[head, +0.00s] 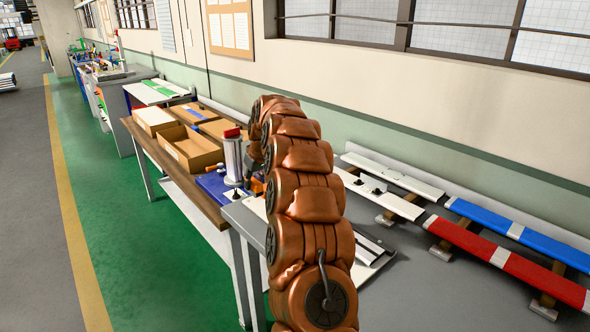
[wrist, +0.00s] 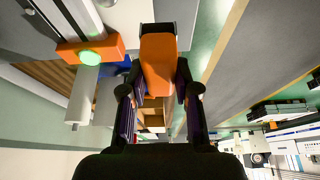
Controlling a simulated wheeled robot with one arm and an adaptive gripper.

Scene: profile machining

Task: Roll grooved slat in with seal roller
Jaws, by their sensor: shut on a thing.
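My gripper (wrist: 158,88) shows in the wrist view with its two dark fingers closed on the sides of an orange block (wrist: 158,65). This block looks like the handle of the seal roller; its rolling end is not clear to see. In the head view my copper arm hides the gripper and most of the work spot. I cannot tell whether the roller touches any slat.
A silver cylinder with a red top (head: 233,157) stands left of my arm. Open cardboard boxes (head: 190,148) stand on the wooden bench behind. White, blue (head: 520,232) and red slats (head: 480,245) lie on supports at right. An orange part with a green light (wrist: 90,56) shows at upper left in the wrist view.

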